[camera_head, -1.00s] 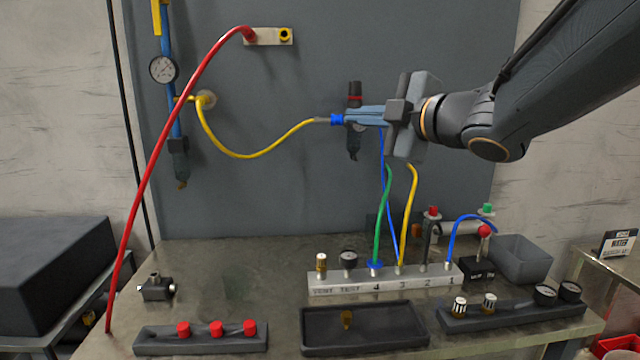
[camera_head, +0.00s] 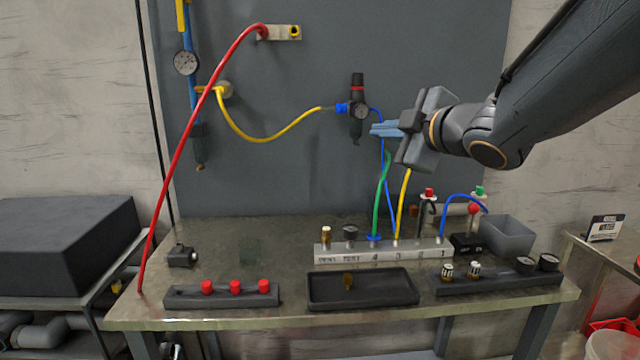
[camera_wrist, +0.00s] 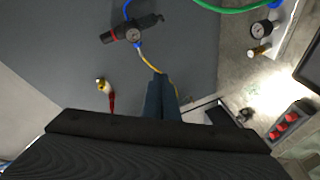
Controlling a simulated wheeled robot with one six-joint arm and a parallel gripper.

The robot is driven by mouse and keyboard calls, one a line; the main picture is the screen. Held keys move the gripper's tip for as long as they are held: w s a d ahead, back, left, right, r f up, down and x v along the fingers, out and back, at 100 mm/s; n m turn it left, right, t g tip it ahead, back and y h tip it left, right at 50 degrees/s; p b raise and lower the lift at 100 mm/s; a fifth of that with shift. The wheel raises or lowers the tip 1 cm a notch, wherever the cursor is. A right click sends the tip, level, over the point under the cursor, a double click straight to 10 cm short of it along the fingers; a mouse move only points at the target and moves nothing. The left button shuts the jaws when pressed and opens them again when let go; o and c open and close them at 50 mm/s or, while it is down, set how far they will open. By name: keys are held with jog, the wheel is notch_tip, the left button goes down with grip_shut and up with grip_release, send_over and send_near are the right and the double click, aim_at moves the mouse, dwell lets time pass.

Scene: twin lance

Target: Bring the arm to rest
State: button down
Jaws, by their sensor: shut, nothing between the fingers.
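My gripper (camera_head: 376,129) is in front of the grey back panel, above the workbench, at the end of my arm reaching in from the upper right. Its blue fingers point left and are closed together with nothing between them. In the wrist view the closed fingers (camera_wrist: 161,98) show against the panel. A filter regulator (camera_head: 357,108) with a gauge is on the panel just left of the fingertips, apart from them in the picture. A yellow hose (camera_head: 262,139) runs to a blue fitting at its left side.
The bench (camera_head: 225,234) carries a white numbered manifold (camera_head: 384,252) with green, blue and yellow hoses below my gripper. A black tray (camera_head: 330,302), a red-capped strip (camera_head: 185,298) and a grey bin (camera_head: 508,235) stand there. A red hose (camera_head: 181,144) arcs at left.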

jog(key=s+d+f+m+g+h, duration=0.25)
jog(key=d+f+m, duration=0.2)
jog(key=f, duration=0.55)
jog(key=s+d+f+m+g+h, duration=0.2)
jog(key=d+f+m+g+h, duration=0.15)
jog(key=f+m, duration=0.4)
jog(key=s+f+m+g, duration=0.5)
jog(key=s+f+g, duration=0.3)
jog(key=s+f, duration=0.7)
jog(key=s+a, duration=0.1)
jog(key=s, duration=0.2)
jog(key=shift+s+f, duration=0.3)
